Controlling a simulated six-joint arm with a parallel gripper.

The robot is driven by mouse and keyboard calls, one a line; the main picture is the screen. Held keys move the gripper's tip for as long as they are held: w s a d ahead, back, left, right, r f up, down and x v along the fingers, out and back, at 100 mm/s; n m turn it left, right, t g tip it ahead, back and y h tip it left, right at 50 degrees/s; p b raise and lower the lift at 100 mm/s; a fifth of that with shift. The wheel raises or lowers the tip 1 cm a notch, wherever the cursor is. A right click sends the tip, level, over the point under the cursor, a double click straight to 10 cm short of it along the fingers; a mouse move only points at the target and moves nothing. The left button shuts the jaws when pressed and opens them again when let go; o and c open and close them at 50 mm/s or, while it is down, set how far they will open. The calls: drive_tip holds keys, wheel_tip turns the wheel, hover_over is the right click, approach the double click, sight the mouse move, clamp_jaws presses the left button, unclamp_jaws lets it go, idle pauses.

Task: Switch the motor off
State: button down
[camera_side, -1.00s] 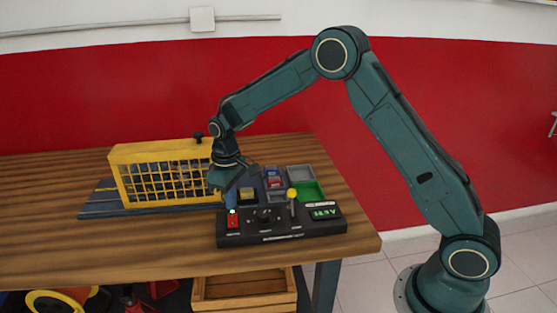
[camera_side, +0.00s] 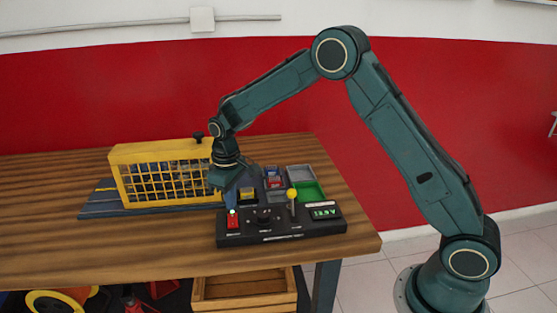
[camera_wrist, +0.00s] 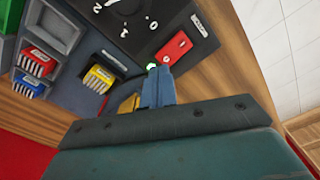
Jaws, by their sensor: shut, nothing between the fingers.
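The black control panel (camera_side: 270,239) lies at the table's front right. Its red rocker switch (camera_side: 233,222) sits at the panel's left end; it also shows in the wrist view (camera_wrist: 174,48). A small green light glows beside the switch, by my fingertips. My gripper (camera_side: 232,207) is shut and empty, pointing down just behind the switch. In the wrist view, its closed fingers (camera_wrist: 158,88) end close to the switch; I cannot tell whether they touch it. A dial with numbers (camera_wrist: 140,10), a yellow-knobbed lever (camera_side: 292,195) and a lit green display (camera_side: 325,212) are on the panel.
A yellow mesh guard (camera_side: 160,175) stands on the table left of my gripper. Behind the panel are trays with colored blocks, including a green tray (camera_side: 309,191). A wooden crate (camera_side: 245,291) is below the table. The table's front left is clear.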

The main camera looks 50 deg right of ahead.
drive_tip(key=shift+f, duration=1.05)
idle(0.5)
drive_tip(key=shift+r, duration=0.15)
wheel_tip(320, 180, up, 7)
idle(1.1)
